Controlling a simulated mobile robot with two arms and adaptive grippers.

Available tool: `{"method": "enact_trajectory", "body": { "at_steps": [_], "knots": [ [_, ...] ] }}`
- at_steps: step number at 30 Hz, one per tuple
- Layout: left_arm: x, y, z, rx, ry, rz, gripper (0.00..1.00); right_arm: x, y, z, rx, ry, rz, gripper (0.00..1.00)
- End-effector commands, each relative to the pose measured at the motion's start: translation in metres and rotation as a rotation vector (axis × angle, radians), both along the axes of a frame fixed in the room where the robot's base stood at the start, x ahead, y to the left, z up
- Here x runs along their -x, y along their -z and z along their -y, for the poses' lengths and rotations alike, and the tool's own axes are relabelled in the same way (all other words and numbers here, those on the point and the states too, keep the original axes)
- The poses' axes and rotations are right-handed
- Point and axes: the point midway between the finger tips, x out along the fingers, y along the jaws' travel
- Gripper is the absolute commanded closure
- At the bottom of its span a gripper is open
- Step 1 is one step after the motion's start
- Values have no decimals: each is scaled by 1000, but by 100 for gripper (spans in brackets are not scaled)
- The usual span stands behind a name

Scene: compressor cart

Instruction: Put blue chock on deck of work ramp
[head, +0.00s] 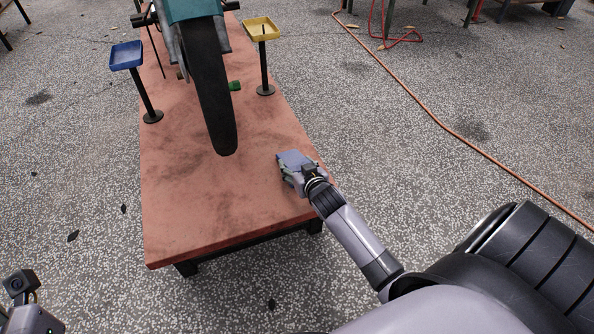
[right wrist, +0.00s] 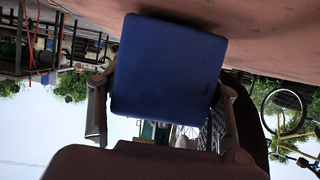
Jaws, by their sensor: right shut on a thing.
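The blue chock (head: 295,158) is in my right gripper (head: 290,177), over the right edge area of the red work ramp deck (head: 200,215), near its front right. In the right wrist view the chock (right wrist: 168,65) shows as a broad blue face between the two fingers, which are shut on it. The deck (right wrist: 275,35) fills the top of that view. I cannot tell whether the chock touches the deck. My left arm's end (head: 28,312) is at the lower left corner; its fingers are not clearly seen.
A motorcycle's front wheel (head: 208,95) stands on the deck. A blue tray (head: 126,55) and a yellow tray (head: 262,29) stand on posts either side. A small green object (head: 235,86) lies beside the wheel. The deck's front is clear. An orange hose (head: 440,125) crosses the floor.

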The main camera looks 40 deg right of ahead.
Motion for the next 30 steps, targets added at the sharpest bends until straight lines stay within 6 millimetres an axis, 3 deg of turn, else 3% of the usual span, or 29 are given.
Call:
{"method": "enact_trajectory", "body": {
  "at_steps": [13, 14, 22, 30],
  "knots": [
    [-1, -2, 0, -1, 0, 12, 60, -1, 6, 0, 1, 0, 5, 86],
    [-1, -2, 1, -1, -1, 13, 60, 0, 7, 0, 0, 0, 1, 40],
    [-1, -2, 1, -1, 0, 13, 60, 0, 7, 0, 0, 0, 1, 22],
    [0, -3, 0, -1, 0, 14, 60, 0, 7, 0, 0, 0, 1, 22]
  ]
}}
